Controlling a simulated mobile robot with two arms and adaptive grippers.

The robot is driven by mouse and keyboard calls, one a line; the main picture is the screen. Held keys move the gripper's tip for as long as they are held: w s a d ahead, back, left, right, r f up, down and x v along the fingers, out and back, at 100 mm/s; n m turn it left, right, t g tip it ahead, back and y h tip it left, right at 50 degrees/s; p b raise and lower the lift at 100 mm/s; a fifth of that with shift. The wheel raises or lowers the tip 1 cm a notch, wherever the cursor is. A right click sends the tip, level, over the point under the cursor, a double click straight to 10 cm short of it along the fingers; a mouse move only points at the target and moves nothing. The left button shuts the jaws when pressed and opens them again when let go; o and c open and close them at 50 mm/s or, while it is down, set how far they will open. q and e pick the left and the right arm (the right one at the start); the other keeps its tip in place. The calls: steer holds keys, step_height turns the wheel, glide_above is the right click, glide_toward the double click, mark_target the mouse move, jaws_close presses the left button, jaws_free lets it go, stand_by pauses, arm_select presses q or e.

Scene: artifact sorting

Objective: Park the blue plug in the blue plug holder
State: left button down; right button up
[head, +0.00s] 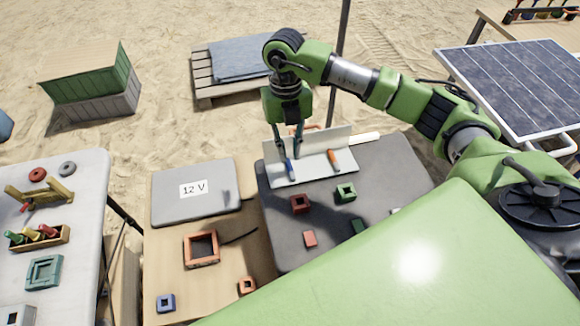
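My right gripper (290,156) points down over a white angled panel (312,171) on the dark table. Its fingertips show a gap between them, right at the top of a slim blue piece (290,170), which may be the blue plug. I cannot tell whether they hold it or are only around it. A similar orange piece (334,160) rests on the same panel to the right. A small blue square block with a hollow (166,303) sits on the wooden table at lower left. I cannot tell which thing is the blue plug holder. My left gripper is not in view.
The dark table (283,228) also carries red and green hollow blocks. The wooden table (165,255) holds a grey "12 V" box (190,205) and orange frames. A white table (80,215) with several small parts is at left. A solar panel (525,80) stands at upper right.

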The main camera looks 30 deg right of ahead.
mark_target(290, 167)
steer(key=f, duration=0.2)
steer(key=f+p, duration=0.1)
steer(key=shift+s+f, duration=0.2)
steer(key=shift+f, duration=0.85)
jaws_close()
steer(key=shift+r, duration=0.2)
